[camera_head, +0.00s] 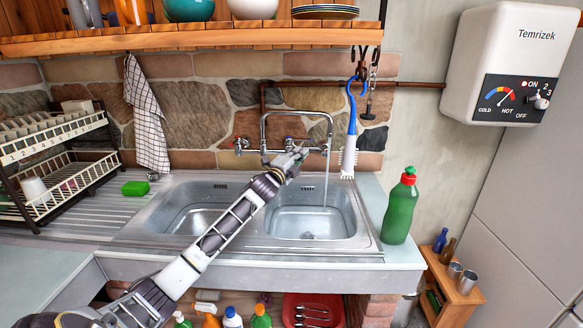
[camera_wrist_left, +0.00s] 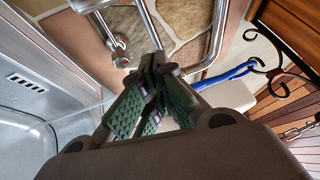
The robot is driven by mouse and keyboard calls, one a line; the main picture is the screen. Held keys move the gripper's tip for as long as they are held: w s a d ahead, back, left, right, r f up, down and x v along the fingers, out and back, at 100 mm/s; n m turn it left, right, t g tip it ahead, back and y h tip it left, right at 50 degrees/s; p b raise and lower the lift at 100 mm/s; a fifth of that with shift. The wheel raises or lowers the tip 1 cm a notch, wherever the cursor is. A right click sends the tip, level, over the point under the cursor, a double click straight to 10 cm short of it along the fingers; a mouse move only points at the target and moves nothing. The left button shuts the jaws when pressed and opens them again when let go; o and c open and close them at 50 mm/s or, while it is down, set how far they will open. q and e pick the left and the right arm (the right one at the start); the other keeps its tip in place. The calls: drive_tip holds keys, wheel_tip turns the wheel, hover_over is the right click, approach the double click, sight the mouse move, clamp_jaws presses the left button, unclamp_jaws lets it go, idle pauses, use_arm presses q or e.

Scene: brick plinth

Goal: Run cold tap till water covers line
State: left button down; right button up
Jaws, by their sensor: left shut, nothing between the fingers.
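A chrome tap (camera_head: 297,117) with an arched spout is fixed to the stone wall above a double steel sink. A thin stream of water (camera_head: 326,185) falls from the spout into the right basin (camera_head: 345,222), where some water lies. I cannot make out a line in the basin. A tap handle (camera_head: 240,145) shows at the left, and another (camera_head: 325,149) at the right. My left gripper (camera_head: 301,154) is shut and empty in front of the tap, near the right handle; I cannot tell if they touch. Its green-padded fingers (camera_wrist_left: 152,98) meet in the left wrist view, below chrome pipes (camera_wrist_left: 150,25).
A green bottle (camera_head: 401,208) stands right of the sink. A blue-handled brush (camera_head: 350,130) hangs from a hook beside the tap. A dish rack (camera_head: 60,170) and green sponge (camera_head: 135,188) are at the left. A wooden shelf (camera_head: 190,37) overhangs the sink.

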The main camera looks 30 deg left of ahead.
use_arm(q)
drive_tip(key=s+d+f, duration=0.1)
drive_tip(key=s, duration=0.6)
drive_tip(key=shift+s+f, duration=0.3)
drive_tip(key=shift+d, duration=0.1)
idle(1.0)
